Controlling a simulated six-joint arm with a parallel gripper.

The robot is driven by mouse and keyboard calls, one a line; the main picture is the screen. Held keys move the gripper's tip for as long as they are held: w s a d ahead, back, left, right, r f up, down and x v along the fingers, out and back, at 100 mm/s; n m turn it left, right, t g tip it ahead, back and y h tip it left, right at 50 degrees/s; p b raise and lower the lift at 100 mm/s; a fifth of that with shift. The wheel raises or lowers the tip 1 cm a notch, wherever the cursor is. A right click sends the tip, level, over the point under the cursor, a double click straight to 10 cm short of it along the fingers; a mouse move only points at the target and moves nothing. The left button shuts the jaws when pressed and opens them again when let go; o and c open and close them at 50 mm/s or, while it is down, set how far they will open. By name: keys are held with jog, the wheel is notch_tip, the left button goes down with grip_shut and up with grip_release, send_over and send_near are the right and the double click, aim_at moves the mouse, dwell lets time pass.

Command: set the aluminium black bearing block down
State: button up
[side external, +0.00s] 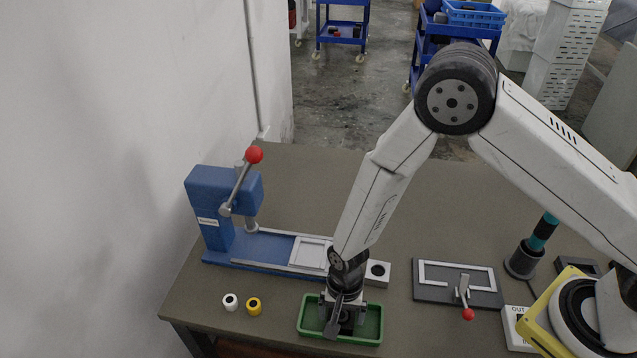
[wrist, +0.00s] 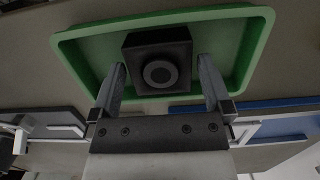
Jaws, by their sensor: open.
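My gripper (wrist: 162,78) is open, with one finger on each side of the block's near part and a visible gap at each finger. In the side view my gripper (side external: 342,318) points down over the green tray (side external: 375,325), and the block there is mostly hidden behind the fingers.
A blue press (side external: 215,210) with a red-knobbed lever stands left of the tray. A grey block with a hole (side external: 378,271) is just behind it. A dark fixture plate (side external: 428,285) lies to the right.

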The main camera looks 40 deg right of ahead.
notch_tip(320, 180, up, 11)
jog(key=d, duration=0.1)
jog(key=shift+w, duration=0.45)
jog(key=shift+r, duration=0.1)
dwell(0.5)
jog(key=s+d+r+n+t, duration=0.1)
jog(key=d+r+n, duration=0.3)
jog(key=d, duration=0.5)
jog(key=s+d+r+n+t+h, duration=0.1)
jog(key=s+d+r+n+t, duration=0.1)
jog(key=d+r, duration=0.5)
jog(key=s+d+n, duration=0.1)
jog(key=d+n, duration=0.1)
jog(key=d, duration=0.1)
jog(key=shift+s+r+n+t, duration=0.3)
jog(key=shift+s+r+n, duration=0.05)
jog(key=shift+n, duration=0.05)
